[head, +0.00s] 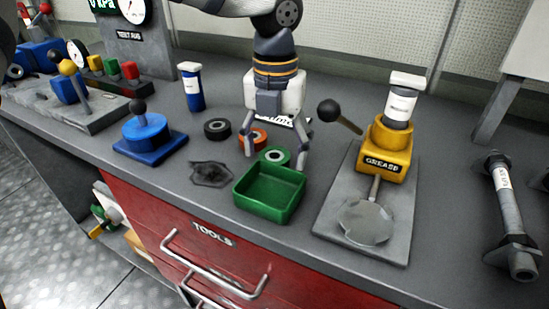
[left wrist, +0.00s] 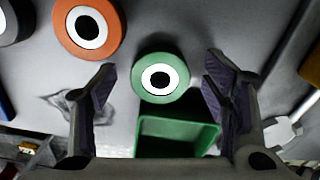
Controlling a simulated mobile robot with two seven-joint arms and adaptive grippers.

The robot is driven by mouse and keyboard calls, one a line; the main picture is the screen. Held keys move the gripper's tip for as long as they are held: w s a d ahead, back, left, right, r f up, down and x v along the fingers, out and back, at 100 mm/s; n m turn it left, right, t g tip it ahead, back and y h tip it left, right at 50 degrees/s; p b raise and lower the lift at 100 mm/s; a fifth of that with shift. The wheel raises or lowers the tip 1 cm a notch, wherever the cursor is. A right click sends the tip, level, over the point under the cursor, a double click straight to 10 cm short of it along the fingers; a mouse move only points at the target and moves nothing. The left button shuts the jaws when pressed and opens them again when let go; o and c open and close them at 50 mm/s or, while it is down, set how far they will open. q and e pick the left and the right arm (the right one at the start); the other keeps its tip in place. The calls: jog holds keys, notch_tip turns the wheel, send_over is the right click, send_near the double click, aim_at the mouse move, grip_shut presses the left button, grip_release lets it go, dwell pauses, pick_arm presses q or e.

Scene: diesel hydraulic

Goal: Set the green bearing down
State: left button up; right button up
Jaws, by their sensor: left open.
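The green bearing (head: 274,156) is a short ring with a white face and dark bore. It lies flat just behind the back rim of the green tray (head: 268,211); I cannot tell whether it touches the bench or the rim. My left gripper (head: 275,150) points down over it with fingers open, one on each side. In the left wrist view the green bearing (left wrist: 159,77) is between the open fingers (left wrist: 158,80), with a gap on both sides. The green tray (left wrist: 176,135) shows below it and looks empty. My right gripper is not in view.
An orange bearing (head: 259,139) and a black one (head: 217,129) lie left of the green bearing. The grease stand (head: 360,210) with its lever is to the right. A blue fixture (head: 147,133) stands farther left.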

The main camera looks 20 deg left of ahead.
pick_arm(q)
jog(key=c, duration=1.4)
jog(key=shift+r, duration=0.1)
